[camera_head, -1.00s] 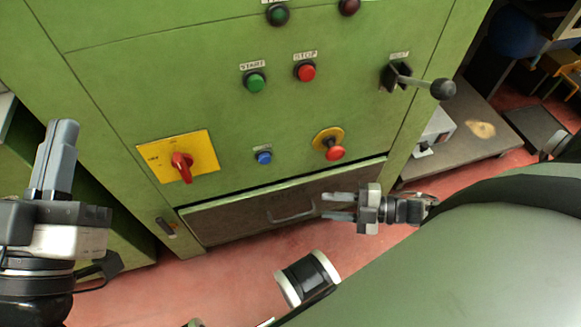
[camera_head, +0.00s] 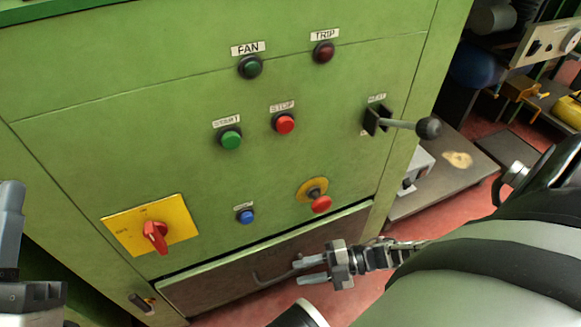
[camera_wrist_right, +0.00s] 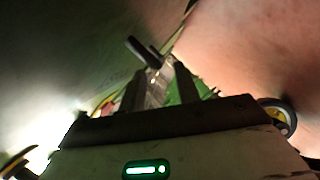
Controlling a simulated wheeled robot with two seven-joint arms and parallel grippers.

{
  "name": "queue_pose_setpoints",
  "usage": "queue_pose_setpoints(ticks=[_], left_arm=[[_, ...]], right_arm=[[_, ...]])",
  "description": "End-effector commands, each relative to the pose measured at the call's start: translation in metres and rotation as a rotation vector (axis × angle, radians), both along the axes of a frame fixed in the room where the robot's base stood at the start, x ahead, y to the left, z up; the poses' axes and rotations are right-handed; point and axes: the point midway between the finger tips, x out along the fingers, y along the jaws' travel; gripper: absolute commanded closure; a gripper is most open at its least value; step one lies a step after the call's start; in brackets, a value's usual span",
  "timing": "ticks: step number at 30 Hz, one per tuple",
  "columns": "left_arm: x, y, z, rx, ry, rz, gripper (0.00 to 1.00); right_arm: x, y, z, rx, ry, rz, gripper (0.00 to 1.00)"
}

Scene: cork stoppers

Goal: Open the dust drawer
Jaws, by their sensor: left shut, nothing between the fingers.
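The dust drawer (camera_head: 215,291) is the dark brown panel at the bottom of the green cabinet in the head view. Its front looks flush with the cabinet. Its bar handle (camera_head: 272,279) sits in the middle of the panel. My right gripper (camera_head: 305,270) is at the handle's right end with its two fingers apart. I cannot tell whether they touch the handle. In the right wrist view, a dark bar (camera_wrist_right: 143,51) shows just beyond the open fingers. My left gripper (camera_head: 10,190) is shut and empty at the left edge, partly cut off, away from the drawer.
Above the drawer are a red rotary switch (camera_head: 155,236) on a yellow plate, a blue button (camera_head: 246,217), a red emergency button (camera_head: 321,204) and several other buttons. A lever with a black knob (camera_head: 428,128) sticks out at the right. Red floor shows below.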

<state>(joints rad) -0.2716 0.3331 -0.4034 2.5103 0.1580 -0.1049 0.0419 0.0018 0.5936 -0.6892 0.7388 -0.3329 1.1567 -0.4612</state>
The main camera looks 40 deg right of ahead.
Motion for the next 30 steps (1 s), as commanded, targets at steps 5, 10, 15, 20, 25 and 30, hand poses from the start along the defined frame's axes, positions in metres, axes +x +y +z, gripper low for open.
queue_pose_setpoints(ticks=[5, 10, 15, 20, 25, 30], left_arm=[[-0.002, 0.000, 0.003, 0.012, -0.049, 0.005, 1.00], [-0.003, 0.000, 0.008, 0.024, -0.083, 0.008, 1.00], [-0.003, 0.000, 0.011, 0.025, -0.098, 0.007, 1.00], [-0.003, -0.001, 0.011, 0.024, -0.097, 0.005, 1.00], [-0.003, -0.001, 0.010, 0.023, -0.096, 0.004, 1.00], [-0.003, -0.001, 0.010, 0.023, -0.092, 0.003, 1.00]], right_arm=[[0.014, 0.023, -0.007, 0.001, -0.002, 0.001, 0.68], [0.020, 0.032, -0.009, 0.000, -0.001, 0.001, 0.68], [0.021, 0.034, -0.009, 0.000, 0.000, 0.000, 0.68], [0.021, 0.034, -0.009, 0.000, 0.000, 0.000, 0.76], [0.021, 0.033, -0.009, 0.000, 0.000, 0.000, 1.00], [0.019, 0.033, -0.009, 0.000, 0.001, -0.003, 1.00]])
